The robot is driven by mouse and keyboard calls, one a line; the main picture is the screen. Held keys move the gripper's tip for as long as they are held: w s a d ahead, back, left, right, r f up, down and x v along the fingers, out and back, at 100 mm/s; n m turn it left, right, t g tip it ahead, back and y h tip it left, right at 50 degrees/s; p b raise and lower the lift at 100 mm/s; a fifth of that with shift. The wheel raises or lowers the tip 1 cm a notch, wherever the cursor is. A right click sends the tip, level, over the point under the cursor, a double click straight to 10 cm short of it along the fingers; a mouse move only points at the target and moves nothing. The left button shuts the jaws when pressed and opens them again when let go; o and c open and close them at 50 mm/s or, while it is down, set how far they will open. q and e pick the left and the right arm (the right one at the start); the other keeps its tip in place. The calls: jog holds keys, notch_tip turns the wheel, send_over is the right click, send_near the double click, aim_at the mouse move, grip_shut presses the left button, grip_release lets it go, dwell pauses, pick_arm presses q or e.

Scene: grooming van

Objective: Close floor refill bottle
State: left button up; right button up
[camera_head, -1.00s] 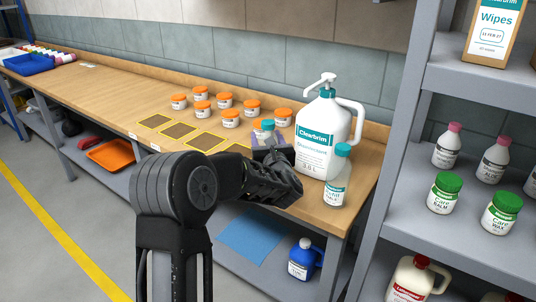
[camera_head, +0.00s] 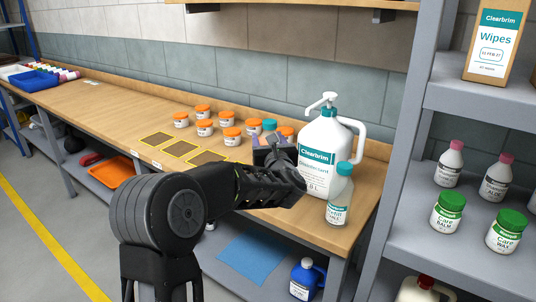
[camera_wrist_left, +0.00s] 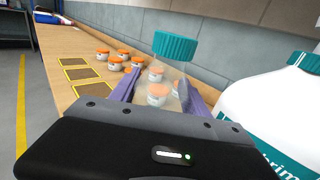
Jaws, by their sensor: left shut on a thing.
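A clear bottle with a ribbed teal cap (camera_wrist_left: 175,46) stands between the purple fingers of my left gripper (camera_wrist_left: 165,92) in the left wrist view. The left gripper is shut on it, and its see-through body shows orange-lidded jars behind. In the head view, the left gripper (camera_head: 272,146) is over the bench beside the big jug, with the teal cap (camera_head: 269,125) above it; the bottle's body is mostly hidden. My right gripper is not in view.
A large white pump jug (camera_head: 318,152) stands just right of the gripper, also close in the left wrist view (camera_wrist_left: 272,115). Several orange-lidded jars (camera_head: 204,128) and yellow-framed squares (camera_head: 181,149) lie left. A grey shelf (camera_head: 425,205) stands right. A blue jug (camera_head: 302,282) sits below the bench.

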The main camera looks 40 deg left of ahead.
aim_at(268, 125)
pick_arm(q)
notch_tip(268, 125, up, 4)
jog(key=shift+r, duration=0.2)
dwell(0.4)
jog(key=o, duration=1)
grip_shut()
jog(key=shift+f, duration=0.1)
